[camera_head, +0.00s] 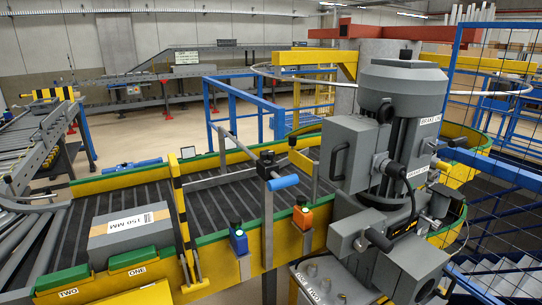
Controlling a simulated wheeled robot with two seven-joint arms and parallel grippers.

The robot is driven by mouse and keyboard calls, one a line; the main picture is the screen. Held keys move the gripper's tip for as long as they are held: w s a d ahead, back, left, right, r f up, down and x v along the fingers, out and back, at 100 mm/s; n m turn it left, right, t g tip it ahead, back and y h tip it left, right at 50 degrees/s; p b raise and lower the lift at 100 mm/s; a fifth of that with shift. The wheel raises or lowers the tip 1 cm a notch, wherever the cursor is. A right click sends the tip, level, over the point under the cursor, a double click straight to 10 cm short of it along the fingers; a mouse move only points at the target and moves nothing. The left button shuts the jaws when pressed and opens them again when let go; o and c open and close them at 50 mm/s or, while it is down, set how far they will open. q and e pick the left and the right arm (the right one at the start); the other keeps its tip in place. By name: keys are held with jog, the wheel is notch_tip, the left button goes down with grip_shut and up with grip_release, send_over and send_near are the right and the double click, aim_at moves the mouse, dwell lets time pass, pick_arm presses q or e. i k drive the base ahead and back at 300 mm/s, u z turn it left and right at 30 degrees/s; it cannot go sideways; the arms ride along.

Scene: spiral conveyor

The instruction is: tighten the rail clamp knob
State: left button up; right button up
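A dark rail clamp (267,163) sits on the conveyor's side rail near the middle of the view. A blue cylindrical handle (284,182), which may be its knob, sticks out at its lower right. I cannot tell how tight it is. Neither of my grippers is in view, and nothing is seen touching the clamp.
A grey box (117,240) labelled 150 MM lies on the dark curved conveyor belt (225,199). Blue (239,241) and orange (303,216) control boxes are on the near yellow side. A bulky grey drive unit (365,160) stands at right, near a blue-framed mesh fence (452,75).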

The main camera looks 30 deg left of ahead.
aim_at(266, 155)
jog(key=z, duration=1.3)
jog(key=i, duration=0.45)
jog(key=u, duration=2.4)
